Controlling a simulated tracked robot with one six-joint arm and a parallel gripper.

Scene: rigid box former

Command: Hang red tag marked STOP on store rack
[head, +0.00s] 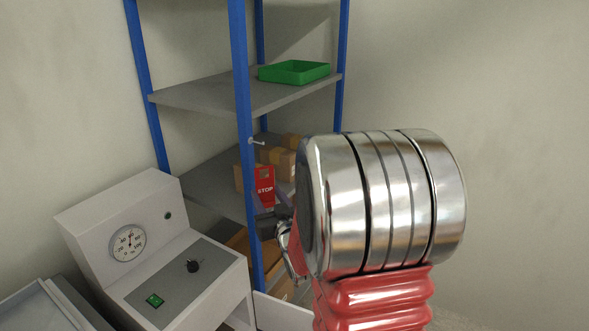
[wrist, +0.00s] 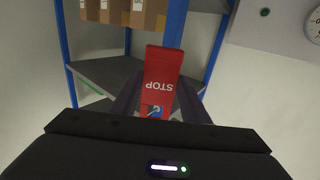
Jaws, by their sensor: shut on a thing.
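The red tag marked STOP (head: 265,185) is upright in front of the store rack's near blue post (head: 243,100). A small pale hook (head: 257,141) sticks out of that post, a little above the tag in the head view. My gripper (head: 270,208) is shut on the tag, from below in the head view. The wrist view shows the tag (wrist: 162,66) between the two dark fingers (wrist: 158,92), its lettering upside down. A blue and pale patch shows near the tag's lettering-top end; I cannot tell whether the hook touches it.
The rack's shelves carry a green tray (head: 294,72) and several cardboard boxes (head: 278,160). A grey machine with a gauge (head: 128,243) stands to the left of the rack, close to it. My arm hides the rack's lower right. Bare wall is to the right.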

